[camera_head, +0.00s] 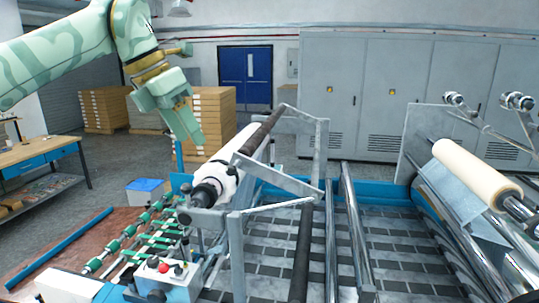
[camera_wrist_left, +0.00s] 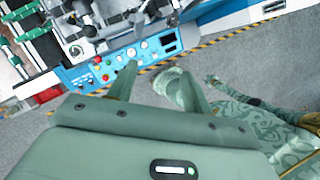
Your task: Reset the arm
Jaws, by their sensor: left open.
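My left arm comes in from the upper left in the head view, patterned in pale green. Its left gripper (camera_head: 188,138) is held up in the air, left of the white roll (camera_head: 228,172) on the machine. In the left wrist view the two fingers of the left gripper (camera_wrist_left: 158,78) are apart, with nothing held between them. Green patterned parts of my own body show beyond the fingers and at the right of that view. My right gripper does not show in the head view.
The laminating machine's metal frame (camera_head: 236,245) and a cream roll (camera_head: 475,172) fill the middle and right. A control box (camera_head: 165,277) with a red button stands at its front left. A workbench (camera_head: 40,153) is at the left. Stacked boxes (camera_head: 213,108) stand behind the gripper.

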